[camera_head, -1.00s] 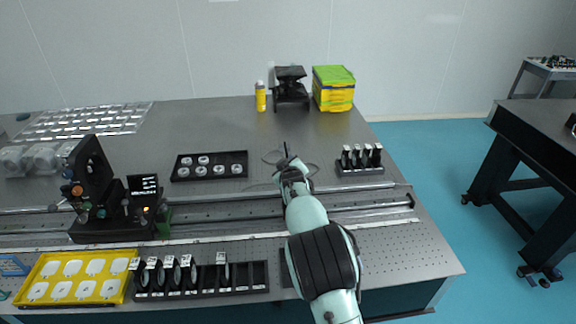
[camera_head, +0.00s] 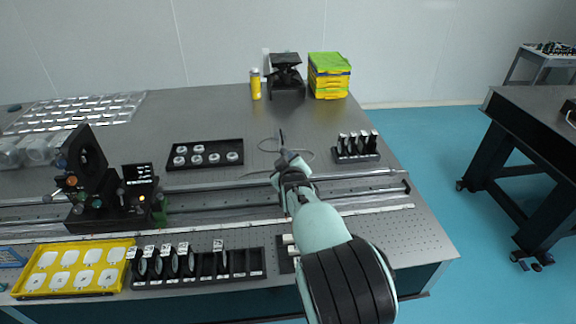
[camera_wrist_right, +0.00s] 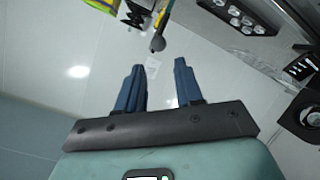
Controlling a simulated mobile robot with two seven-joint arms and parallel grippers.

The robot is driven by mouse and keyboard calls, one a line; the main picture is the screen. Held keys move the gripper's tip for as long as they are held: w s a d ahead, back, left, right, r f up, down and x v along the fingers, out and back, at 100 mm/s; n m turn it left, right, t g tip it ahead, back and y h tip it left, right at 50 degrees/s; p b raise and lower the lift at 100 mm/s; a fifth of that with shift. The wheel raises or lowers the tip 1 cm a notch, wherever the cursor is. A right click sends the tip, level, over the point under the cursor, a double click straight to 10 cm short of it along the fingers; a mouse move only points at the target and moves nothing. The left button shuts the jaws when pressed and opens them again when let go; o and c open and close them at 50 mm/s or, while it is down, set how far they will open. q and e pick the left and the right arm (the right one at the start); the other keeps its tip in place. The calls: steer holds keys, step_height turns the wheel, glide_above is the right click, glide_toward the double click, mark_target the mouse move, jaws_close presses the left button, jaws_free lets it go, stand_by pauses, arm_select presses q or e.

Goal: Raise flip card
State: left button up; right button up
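I cannot single out the flip card for sure. A small black panel with white marks (camera_head: 139,181) stands upright beside a black ring mount (camera_head: 86,152) on the rail at the left; the panel also shows at the right edge of the right wrist view (camera_wrist_right: 302,66). My right gripper (camera_head: 281,137) is over the middle of the table, well to the right of the panel. In the right wrist view its two blue fingers (camera_wrist_right: 161,66) stand apart with nothing between them. My left gripper is not in view.
A yellow tray (camera_head: 72,289) and a black rack (camera_head: 200,281) line the front edge. A black tray with white round parts (camera_head: 205,167) and a small rack (camera_head: 357,157) lie behind the rail. A yellow bottle (camera_head: 256,88), black stand (camera_head: 286,84) and yellow-green box (camera_head: 329,84) stand at the back.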

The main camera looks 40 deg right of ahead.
steer(key=shift+v, duration=1.4)
